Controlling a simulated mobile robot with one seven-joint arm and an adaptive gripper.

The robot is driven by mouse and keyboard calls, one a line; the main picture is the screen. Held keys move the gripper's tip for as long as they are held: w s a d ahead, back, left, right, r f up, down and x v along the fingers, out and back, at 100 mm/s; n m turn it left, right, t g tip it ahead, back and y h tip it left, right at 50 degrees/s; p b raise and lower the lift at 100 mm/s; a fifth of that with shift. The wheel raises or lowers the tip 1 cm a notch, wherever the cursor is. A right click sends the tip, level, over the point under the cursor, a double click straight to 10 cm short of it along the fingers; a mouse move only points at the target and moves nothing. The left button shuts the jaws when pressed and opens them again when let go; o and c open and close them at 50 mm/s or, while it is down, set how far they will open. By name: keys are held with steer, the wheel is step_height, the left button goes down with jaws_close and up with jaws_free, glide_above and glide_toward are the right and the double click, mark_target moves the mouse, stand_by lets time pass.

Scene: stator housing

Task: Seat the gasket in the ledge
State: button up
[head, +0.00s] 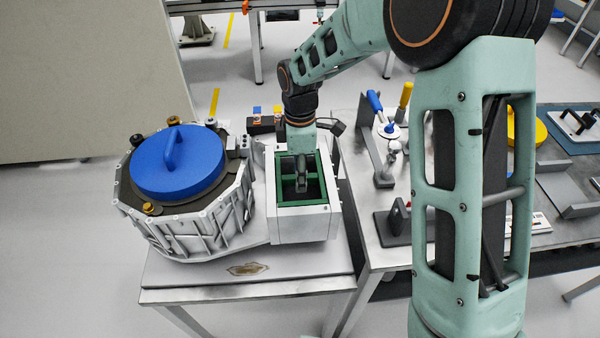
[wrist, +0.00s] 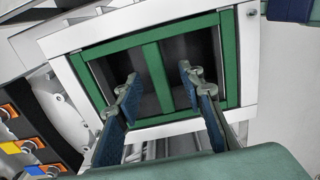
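The gasket (wrist: 155,75) is a green rectangular frame with one crossbar. It lies inside the pale rim of the open box (wrist: 55,45) on the housing's side; I cannot tell whether it is fully flush with the ledge. In the head view the gasket (head: 317,204) shows around the dark opening, and the box (head: 305,225) is right of the round housing. My gripper (wrist: 158,80) is open, its two fingers apart on either side of the crossbar, with a visible gap to it. In the head view my gripper (head: 301,183) points down over the opening and hides part of the gasket.
The stator housing (head: 190,230) with a blue handled lid (head: 178,162) stands left of the box. Orange connectors (wrist: 10,110) sit beside the box. A second table (head: 385,258) at right holds tools and brackets. The front table edge (head: 200,285) is mostly clear.

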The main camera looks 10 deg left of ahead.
steer(key=shift+r, duration=0.15)
stand_by(0.5)
steer(key=shift+r+p, duration=1.65)
steer(key=shift+r, duration=0.45)
step_height(320, 180, up, 12)
stand_by(1.1)
